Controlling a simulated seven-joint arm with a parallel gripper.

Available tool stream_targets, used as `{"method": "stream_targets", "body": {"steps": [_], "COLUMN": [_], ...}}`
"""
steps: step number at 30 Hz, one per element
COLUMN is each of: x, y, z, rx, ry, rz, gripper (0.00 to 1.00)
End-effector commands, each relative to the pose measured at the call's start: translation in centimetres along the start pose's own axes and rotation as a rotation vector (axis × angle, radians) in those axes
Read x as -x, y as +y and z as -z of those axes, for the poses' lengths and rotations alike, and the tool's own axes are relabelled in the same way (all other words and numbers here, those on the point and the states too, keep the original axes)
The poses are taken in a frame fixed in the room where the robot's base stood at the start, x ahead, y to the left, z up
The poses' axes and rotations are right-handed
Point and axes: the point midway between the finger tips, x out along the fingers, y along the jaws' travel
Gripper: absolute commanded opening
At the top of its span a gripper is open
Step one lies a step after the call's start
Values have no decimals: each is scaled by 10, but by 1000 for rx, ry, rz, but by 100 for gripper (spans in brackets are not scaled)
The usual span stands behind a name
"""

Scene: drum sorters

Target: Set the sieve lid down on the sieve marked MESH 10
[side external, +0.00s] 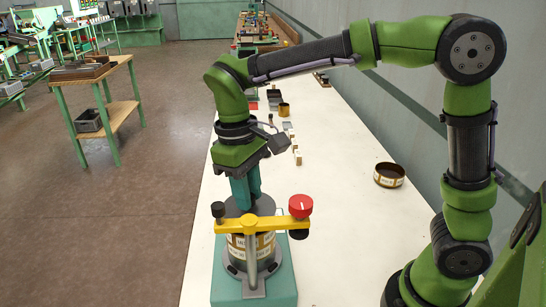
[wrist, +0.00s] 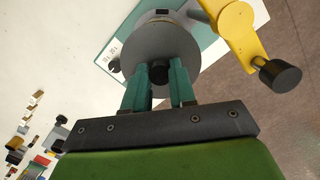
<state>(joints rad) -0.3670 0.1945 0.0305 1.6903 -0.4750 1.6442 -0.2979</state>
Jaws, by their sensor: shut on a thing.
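The sieve lid is a grey disc (side external: 262,203) with a black knob, also seen large in the wrist view (wrist: 165,45). My gripper (side external: 245,192) points down with its teal fingers around the knob; in the wrist view, the fingers (wrist: 159,82) close on it. The lid is over a labelled brass sieve stack (side external: 236,250) on a teal-based stand. Whether lid and stack touch is unclear. Another brass sieve with a label (side external: 389,181) stands open on the table at right. I cannot read MESH 10 with certainty on either label.
A yellow clamp arm (side external: 240,224) with a red knob (side external: 300,206) crosses in front of the stack, close to the lid. It also shows beside the lid in the wrist view (wrist: 236,35). Small blocks and a brass cup (side external: 284,110) stand farther back. The table's middle right is mostly clear.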

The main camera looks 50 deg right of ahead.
Motion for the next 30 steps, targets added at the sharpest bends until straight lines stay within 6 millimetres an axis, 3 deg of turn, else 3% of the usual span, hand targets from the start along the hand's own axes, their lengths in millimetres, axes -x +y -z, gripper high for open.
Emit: {"method": "stream_targets", "body": {"steps": [30], "x": [-20], "y": [0], "z": [3], "rx": [1], "ry": [0], "rz": [-1], "gripper": [0]}}
